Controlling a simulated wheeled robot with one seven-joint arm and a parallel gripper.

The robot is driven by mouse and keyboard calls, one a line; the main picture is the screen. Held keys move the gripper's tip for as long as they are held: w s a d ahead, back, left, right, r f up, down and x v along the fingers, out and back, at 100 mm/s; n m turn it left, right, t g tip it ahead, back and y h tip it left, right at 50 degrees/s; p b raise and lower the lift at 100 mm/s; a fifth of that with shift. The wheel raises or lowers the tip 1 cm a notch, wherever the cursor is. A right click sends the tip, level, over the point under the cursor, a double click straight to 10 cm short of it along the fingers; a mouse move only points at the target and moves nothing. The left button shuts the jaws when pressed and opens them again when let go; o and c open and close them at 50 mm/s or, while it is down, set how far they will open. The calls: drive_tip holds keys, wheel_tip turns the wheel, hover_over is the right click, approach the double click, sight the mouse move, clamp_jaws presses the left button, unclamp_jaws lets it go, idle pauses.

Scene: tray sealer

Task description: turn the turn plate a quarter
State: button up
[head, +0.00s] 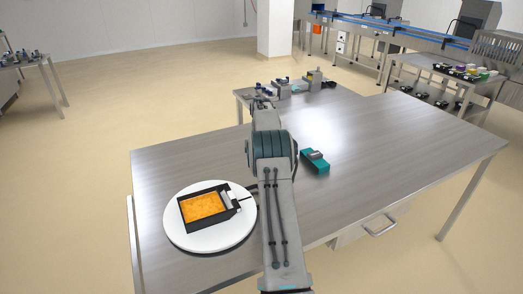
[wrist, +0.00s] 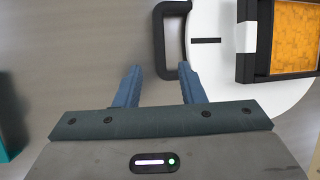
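The turn plate (head: 190,240) is a white disc on the near left of the steel table; its right part shows in the wrist view (wrist: 212,75). A black tray (head: 183,218) with orange contents lies on it. A black bar handle (wrist: 160,50) sits at the plate's edge in the wrist view. My gripper (wrist: 158,75) is open and empty, its two blue fingers spread. The left finger is left of the handle's bar and the right finger is near the handle's lower end, at the plate's edge. Whether they touch it I cannot tell. My arm hides the gripper in the head view.
A teal device (head: 315,162) lies on the table right of my arm; a teal edge shows at the left of the wrist view (wrist: 8,135). Several small items (head: 300,84) stand at the far table edge. The table's right side (head: 410,150) is clear.

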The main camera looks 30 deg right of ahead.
drive_tip(key=p+v, duration=0.5)
drive_tip(key=v, duration=0.2)
drive_tip(key=shift+r, duration=0.3)
drive_tip(key=shift+p, duration=0.3)
